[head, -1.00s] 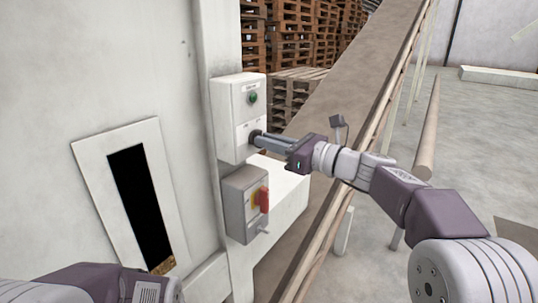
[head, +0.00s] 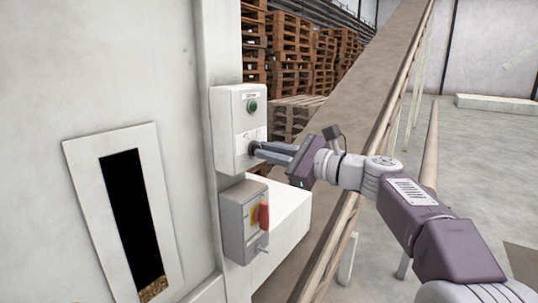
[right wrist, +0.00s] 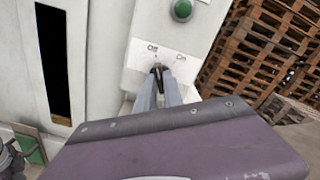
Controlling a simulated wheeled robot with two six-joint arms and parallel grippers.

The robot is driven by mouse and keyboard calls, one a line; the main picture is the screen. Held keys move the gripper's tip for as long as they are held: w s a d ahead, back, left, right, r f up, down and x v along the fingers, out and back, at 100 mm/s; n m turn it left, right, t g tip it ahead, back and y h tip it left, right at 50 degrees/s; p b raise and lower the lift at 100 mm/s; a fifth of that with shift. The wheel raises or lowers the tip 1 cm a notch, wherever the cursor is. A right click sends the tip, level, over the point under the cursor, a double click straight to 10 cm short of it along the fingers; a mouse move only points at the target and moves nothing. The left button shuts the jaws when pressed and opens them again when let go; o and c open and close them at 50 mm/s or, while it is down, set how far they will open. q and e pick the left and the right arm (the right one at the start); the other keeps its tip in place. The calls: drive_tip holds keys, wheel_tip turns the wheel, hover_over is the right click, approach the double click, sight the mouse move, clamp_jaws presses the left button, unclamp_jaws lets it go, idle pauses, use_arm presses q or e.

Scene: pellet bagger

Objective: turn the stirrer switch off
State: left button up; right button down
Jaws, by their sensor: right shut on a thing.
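The stirrer switch is a dark rotary knob (head: 254,148) on the lower front of a white control box (head: 226,103). It also shows in the right wrist view (right wrist: 158,68), below the printed labels Off and On. My right gripper (head: 262,151) is shut on the knob, with one finger on each side of it. The fingertips also show in the right wrist view (right wrist: 160,78). The fingers hide much of the knob, and I cannot tell which label it points to. My left gripper is out of view.
A green button (head: 253,106) sits above the knob. A grey box with a red handle (head: 264,216) is mounted below. A sloping conveyor (head: 352,95) runs behind my right arm, with stacked pallets (head: 286,45) beyond. A slotted window (head: 130,215) is at left.

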drive_tip(key=shift+f, duration=0.1)
drive_tip(key=c, duration=1.5)
unclamp_jaws()
drive_tip(key=shift+o, duration=0.2)
drive_tip(key=b+v, duration=0.2)
drive_tip(key=v, duration=0.7)
drive_tip(key=shift+b, duration=0.4)
drive_tip(key=shift+a, duration=0.1)
